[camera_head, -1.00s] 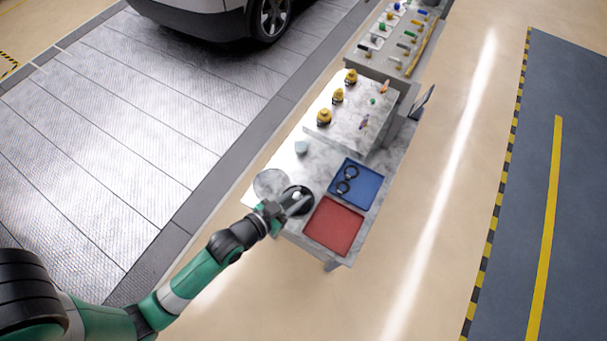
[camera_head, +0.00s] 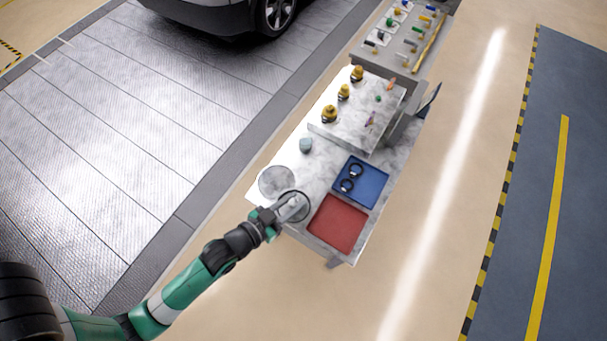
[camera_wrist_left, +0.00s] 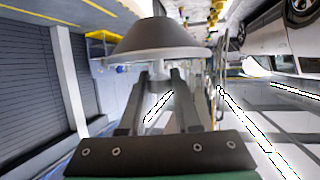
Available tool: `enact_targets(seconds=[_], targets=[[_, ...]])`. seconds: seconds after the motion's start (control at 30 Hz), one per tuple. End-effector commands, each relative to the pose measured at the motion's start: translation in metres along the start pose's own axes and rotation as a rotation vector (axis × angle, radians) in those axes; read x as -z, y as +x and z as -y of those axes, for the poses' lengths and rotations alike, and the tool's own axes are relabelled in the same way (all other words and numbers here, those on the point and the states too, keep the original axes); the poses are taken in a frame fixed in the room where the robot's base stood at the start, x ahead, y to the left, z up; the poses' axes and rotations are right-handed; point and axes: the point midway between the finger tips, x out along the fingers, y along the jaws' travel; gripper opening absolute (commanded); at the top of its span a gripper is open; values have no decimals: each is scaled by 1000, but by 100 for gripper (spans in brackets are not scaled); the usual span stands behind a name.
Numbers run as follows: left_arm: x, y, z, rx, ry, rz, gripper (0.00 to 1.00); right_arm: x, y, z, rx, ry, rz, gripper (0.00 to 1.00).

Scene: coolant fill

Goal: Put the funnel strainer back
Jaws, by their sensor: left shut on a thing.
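My left gripper (camera_head: 291,208) is over the near left end of the marble-topped table, shut on the funnel strainer. In the head view the strainer shows as a round grey rim (camera_head: 307,211) around the fingers, partly hidden by them. In the left wrist view, which appears upside down, the funnel strainer (camera_wrist_left: 155,38) is a dark grey cone just beyond the two fingers (camera_wrist_left: 160,82). Its wide rim faces the gripper and its narrow end points away. The exact contact point is unclear. My right gripper is in neither view.
A clear round dish (camera_head: 274,181) is close beside the held strainer. A red tray (camera_head: 337,222) is empty. A blue tray (camera_head: 371,185) holds two black rings. A small pale blue cup (camera_head: 305,145) and yellow fittings (camera_head: 330,113) stand farther back.

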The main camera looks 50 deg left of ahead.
Motion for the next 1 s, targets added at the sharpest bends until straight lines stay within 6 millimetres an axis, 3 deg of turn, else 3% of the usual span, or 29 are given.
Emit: enact_targets(seconds=[0.23, 0.37, 0.7, 0.9, 1.0], targets=[[-4, 0, 1, 33, -11, -1, 0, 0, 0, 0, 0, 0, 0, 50], [-6, -2, 15, 108, -40, -4, 0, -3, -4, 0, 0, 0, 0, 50], [-103, 7, 78, 352, -142, -8, 0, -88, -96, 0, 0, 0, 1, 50], [-140, 13, 86, 369, -148, -6, 0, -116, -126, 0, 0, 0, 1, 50], [-146, 14, 86, 370, -148, -7, 0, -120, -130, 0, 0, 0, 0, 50]])
